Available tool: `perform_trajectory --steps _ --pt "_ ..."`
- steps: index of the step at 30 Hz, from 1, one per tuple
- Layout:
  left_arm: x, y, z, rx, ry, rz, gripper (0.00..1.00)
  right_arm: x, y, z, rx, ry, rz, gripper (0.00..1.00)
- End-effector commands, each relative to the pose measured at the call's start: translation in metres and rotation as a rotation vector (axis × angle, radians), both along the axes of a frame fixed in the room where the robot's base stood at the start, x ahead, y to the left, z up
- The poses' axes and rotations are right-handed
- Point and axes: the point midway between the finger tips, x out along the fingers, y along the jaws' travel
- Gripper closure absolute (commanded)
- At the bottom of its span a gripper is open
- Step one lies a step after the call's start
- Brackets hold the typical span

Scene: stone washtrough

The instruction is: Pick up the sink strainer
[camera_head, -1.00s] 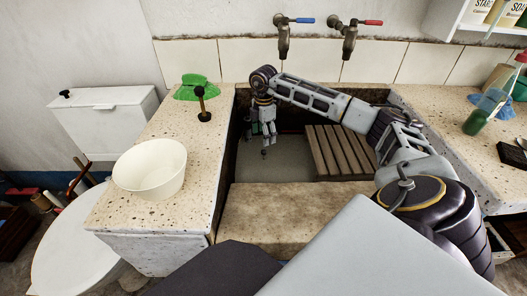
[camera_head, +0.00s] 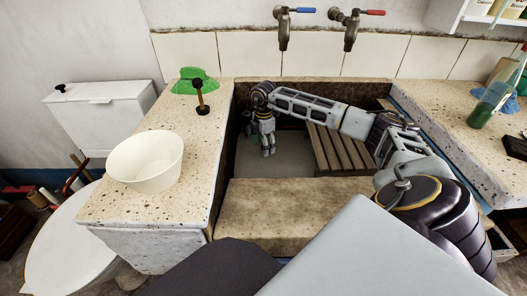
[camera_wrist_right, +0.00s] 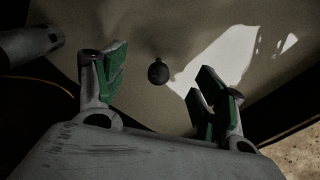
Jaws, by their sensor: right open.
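A small dark round thing, which looks like the sink strainer (camera_wrist_right: 158,72), lies on the trough floor in the right wrist view. It shows ahead of my right gripper (camera_wrist_right: 162,88), between its two spread fingers with green pads. The fingers are open and empty, and I see no contact with it. In the head view my right gripper (camera_head: 268,148) points down inside the left part of the stone trough (camera_head: 270,215). The strainer cannot be made out there; the gripper may hide it. My left gripper is not in view.
A slatted wooden board (camera_head: 340,152) lies in the trough's right part. On the left ledge stand a white bowl (camera_head: 146,162), a plunger-like tool (camera_head: 201,98) and a green cloth (camera_head: 194,82). Taps (camera_head: 349,30) hang above. The trough walls stand close around my gripper.

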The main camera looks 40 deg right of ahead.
Motion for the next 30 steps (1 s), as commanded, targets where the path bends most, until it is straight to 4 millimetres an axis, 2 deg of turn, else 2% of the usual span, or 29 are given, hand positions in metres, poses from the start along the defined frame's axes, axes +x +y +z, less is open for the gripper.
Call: perform_trajectory --steps 8,24,30 --pt "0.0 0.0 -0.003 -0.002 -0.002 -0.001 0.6 0.0 0.0 -0.006 0.0 0.0 0.0 0.29" --pt "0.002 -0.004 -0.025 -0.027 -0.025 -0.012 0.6 0.002 -0.001 -0.046 0.0 0.001 0.0 0.29" --pt "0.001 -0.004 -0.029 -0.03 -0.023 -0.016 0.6 0.002 -0.001 -0.052 0.001 0.0 0.0 0.29"
